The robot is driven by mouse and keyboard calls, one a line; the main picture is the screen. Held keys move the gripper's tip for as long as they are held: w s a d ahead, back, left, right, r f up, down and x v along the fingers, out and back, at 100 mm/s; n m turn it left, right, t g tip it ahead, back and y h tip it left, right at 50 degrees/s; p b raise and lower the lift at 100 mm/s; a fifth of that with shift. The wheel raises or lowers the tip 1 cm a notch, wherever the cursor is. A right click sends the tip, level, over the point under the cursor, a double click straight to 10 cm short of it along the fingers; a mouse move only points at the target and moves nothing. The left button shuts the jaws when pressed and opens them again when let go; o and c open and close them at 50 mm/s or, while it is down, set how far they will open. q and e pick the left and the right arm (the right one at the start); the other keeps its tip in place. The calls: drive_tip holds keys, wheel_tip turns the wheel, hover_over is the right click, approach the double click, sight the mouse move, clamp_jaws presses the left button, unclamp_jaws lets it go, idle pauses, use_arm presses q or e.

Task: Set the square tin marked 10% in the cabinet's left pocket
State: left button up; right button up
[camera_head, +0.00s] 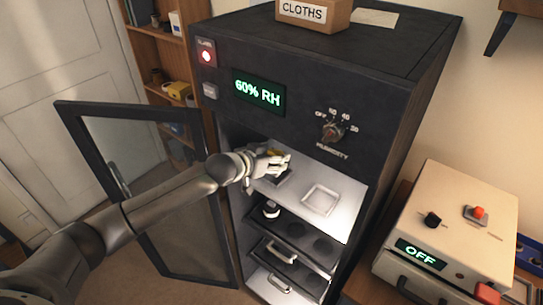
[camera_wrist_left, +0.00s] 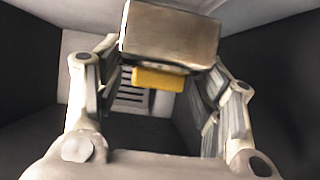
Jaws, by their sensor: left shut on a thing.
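The open dark cabinet (camera_head: 350,105) has a white shelf (camera_head: 343,222) inside. An empty square right pocket (camera_head: 320,200) shows on the shelf. The left pocket is mostly hidden by my left gripper (camera_head: 277,163), which is inside the cabinet over the shelf's left part. In the left wrist view, a metallic boxy tin (camera_wrist_left: 170,32) is between the fingers of my left gripper, which is shut on it. A yellow patch (camera_wrist_left: 158,78) shows just below the tin. No 10% mark is readable. I cannot tell whether the tin touches the shelf. My right gripper is not in view.
The glass door (camera_head: 150,190) stands open at the left, beside my left arm. Lower drawers (camera_head: 290,250) hold a dark round piece (camera_head: 271,209). A CLOTHS box (camera_head: 312,14) sits on top. A beige device reading OFF (camera_head: 455,225) stands at the right.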

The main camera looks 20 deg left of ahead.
use_arm(q)
drive_tip(key=shift+f+b, duration=0.95)
drive_tip(key=shift+f, duration=0.85)
drive_tip(key=o, duration=1.3)
drive_tip(key=shift+c, duration=0.2)
